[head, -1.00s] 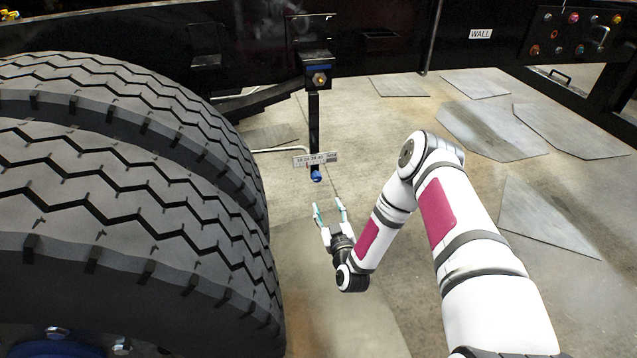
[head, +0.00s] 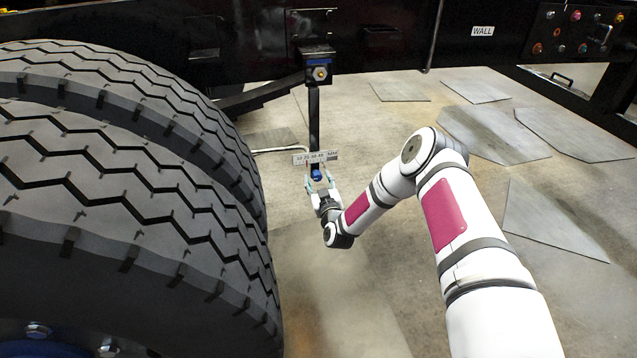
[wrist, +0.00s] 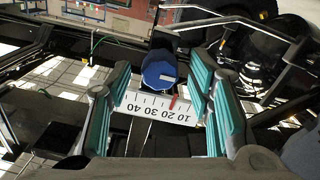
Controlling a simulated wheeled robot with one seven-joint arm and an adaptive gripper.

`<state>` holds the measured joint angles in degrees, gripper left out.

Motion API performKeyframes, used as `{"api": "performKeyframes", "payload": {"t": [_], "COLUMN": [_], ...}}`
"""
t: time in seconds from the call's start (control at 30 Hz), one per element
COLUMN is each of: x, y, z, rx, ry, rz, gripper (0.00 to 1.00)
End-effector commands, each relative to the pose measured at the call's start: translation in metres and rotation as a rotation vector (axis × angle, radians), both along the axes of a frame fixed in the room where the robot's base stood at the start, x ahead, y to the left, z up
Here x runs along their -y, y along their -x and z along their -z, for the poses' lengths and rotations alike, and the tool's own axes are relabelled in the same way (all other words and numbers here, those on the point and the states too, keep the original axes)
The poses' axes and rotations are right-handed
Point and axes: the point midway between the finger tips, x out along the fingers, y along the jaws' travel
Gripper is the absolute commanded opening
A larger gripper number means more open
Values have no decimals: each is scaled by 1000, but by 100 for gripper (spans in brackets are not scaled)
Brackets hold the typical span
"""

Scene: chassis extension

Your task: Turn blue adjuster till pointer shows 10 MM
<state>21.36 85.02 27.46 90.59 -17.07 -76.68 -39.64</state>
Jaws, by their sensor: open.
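The blue adjuster (head: 316,174) is at the lower end of a dark vertical bar, just below the white scale plate (head: 301,159). In the wrist view the round blue adjuster (wrist: 160,68) lies between the two teal-padded fingers of my gripper (wrist: 161,64), with gaps on both sides. My gripper (head: 320,181) is open and reaches up around the adjuster from below. The scale (wrist: 150,103) appears upside down in the wrist view, with 10 on the right and 40 on the left. The red pointer (wrist: 173,102) is near the 10–20 end; its exact reading is unclear.
Large tyres (head: 120,220) stand close on the left of my gripper. The dark chassis beam (head: 250,45) runs above. A control panel (head: 575,33) is at the upper right. The concrete floor (head: 390,130) right of the bar is open, with flat plates (head: 490,130) on it.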

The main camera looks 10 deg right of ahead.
Motion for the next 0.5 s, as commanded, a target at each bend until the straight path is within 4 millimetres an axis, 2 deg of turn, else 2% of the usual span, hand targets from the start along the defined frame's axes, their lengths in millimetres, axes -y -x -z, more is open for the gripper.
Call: {"api": "performKeyframes", "payload": {"t": [0.17,0.37,0.5], "x": [0,0,0], "y": [0,0,0], "z": [0,0,0], "rx": [0,0,0], "ry": [0,0,-1], "rz": [0,0,0], "gripper": [47,2,0]}}
